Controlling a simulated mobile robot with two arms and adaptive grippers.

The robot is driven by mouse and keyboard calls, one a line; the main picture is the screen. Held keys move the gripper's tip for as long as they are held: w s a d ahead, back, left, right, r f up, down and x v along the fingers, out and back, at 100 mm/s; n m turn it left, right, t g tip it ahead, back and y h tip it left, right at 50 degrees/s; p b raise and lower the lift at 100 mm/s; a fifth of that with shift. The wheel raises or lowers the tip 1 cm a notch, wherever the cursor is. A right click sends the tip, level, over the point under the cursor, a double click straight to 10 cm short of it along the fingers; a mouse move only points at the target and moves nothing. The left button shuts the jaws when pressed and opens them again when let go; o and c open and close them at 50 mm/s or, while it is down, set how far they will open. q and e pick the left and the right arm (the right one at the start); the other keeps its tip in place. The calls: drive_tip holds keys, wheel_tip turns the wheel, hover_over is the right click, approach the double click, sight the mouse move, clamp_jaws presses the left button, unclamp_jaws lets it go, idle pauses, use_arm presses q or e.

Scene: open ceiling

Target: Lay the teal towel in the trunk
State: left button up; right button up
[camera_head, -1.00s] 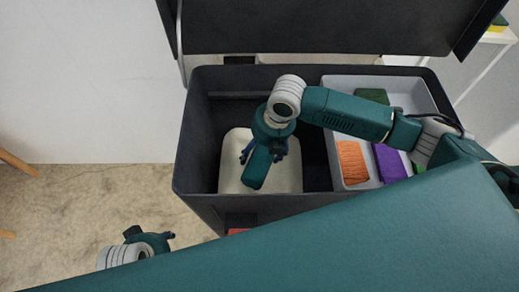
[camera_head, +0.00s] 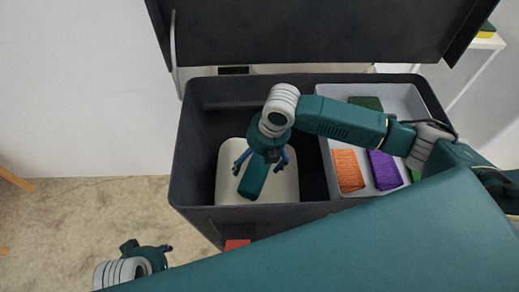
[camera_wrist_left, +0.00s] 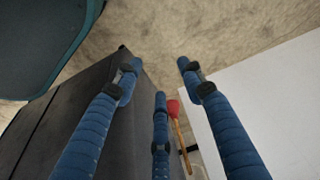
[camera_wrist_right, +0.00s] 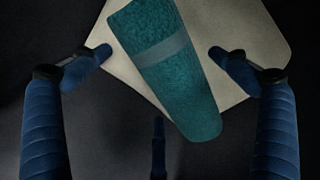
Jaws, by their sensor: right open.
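The trunk (camera_head: 188,150) stands open, dark grey, with its lid (camera_head: 310,28) raised at the back. The teal towel (camera_wrist_right: 165,65) is a roll with a paler band, lying over a cream block (camera_wrist_right: 255,45) inside the trunk. In the head view the towel (camera_head: 253,180) shows just under my right gripper (camera_head: 262,164). That gripper is open above the towel, its fingers apart on either side, with no contact visible in the right wrist view. My left gripper (camera_wrist_left: 160,80) is open and empty, outside the trunk at its front left.
A grey tray (camera_head: 400,100) in the trunk's right side holds an orange cloth (camera_head: 348,170), a purple cloth (camera_head: 384,169) and green items. A red-headed plunger (camera_wrist_left: 173,108) shows in the left wrist view. My right arm crosses over the tray.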

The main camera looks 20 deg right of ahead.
drive_tip(key=p+v, duration=0.2)
drive_tip(key=v, duration=0.8)
drive_tip(key=shift+r+p, duration=0.35)
drive_tip(key=shift+r, duration=0.05)
use_arm(q)
wheel_tip(320, 180, down, 11)
drive_tip(key=s, duration=0.1)
drive_tip(key=shift+s+r+g, duration=0.2)
drive_tip(key=shift+s+g, duration=0.1)
drive_tip(key=shift+s, duration=0.1)
use_arm(e)
drive_tip(key=shift+d+r, duration=0.15)
drive_tip(key=shift+r, duration=0.3)
use_arm(q)
drive_tip(key=shift+r, duration=0.1)
use_arm(e)
drive_tip(key=shift+r, duration=0.1)
